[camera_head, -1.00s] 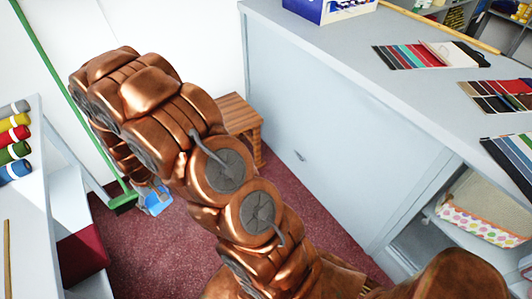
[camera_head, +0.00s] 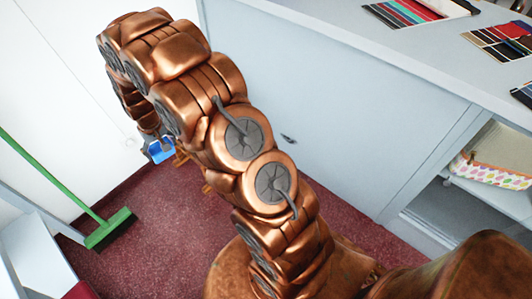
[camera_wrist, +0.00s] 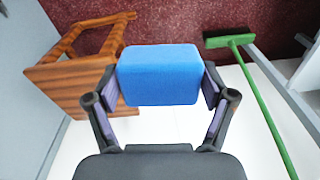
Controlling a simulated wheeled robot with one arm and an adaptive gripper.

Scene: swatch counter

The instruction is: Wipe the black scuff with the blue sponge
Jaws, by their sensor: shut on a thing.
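The blue sponge (camera_wrist: 160,75) is held between the two fingers of my gripper (camera_wrist: 162,84) in the wrist view, above the floor. In the head view the sponge (camera_head: 161,150) is small and blue beyond my copper arm, in front of the white wall. My arm hides part of the gripper there. A small dark mark (camera_head: 288,139) shows on the pale front of the counter (camera_head: 330,110), to the right of my arm. I cannot tell whether it is the black scuff or a fitting. The wrist view shows no clear scuff.
A wooden stool (camera_wrist: 75,75) stands close left of the sponge in the wrist view. A green broom (camera_head: 108,229) leans at the left in the head view, its head on the dark red carpet (camera_head: 150,255). Swatch cards (camera_head: 415,12) lie on the counter top.

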